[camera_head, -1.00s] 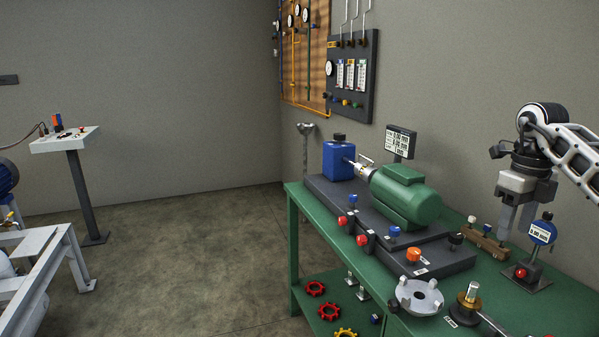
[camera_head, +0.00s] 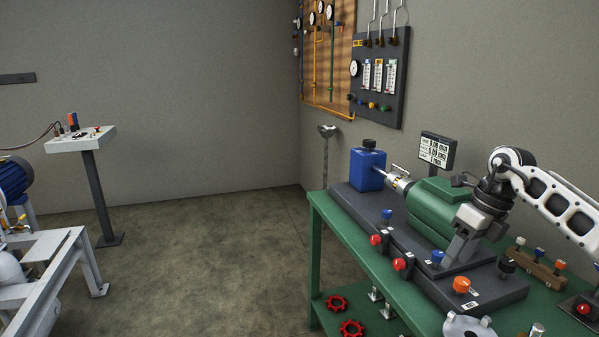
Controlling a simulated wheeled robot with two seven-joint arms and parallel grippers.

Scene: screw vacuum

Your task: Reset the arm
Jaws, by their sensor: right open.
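My right gripper (camera_head: 457,252) shows in the head view at the right. Its arm comes in from the right edge, and its fingers point down and to the left. The gripper is open and no object shows between its fingers. It hangs in front of the green vacuum pump (camera_head: 430,210) and hides part of its right side. In the picture the fingertips overlap the dark base plate close to a blue knob (camera_head: 437,257); I cannot tell whether they touch. My left gripper is not in view.
The green workbench (camera_head: 395,288) carries a blue container (camera_head: 367,170), red knobs (camera_head: 400,264), an orange knob (camera_head: 461,285), a small display (camera_head: 437,150) and a grey flange (camera_head: 465,327). A control pedestal (camera_head: 82,140) and white frame (camera_head: 45,270) stand left. The floor between is clear.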

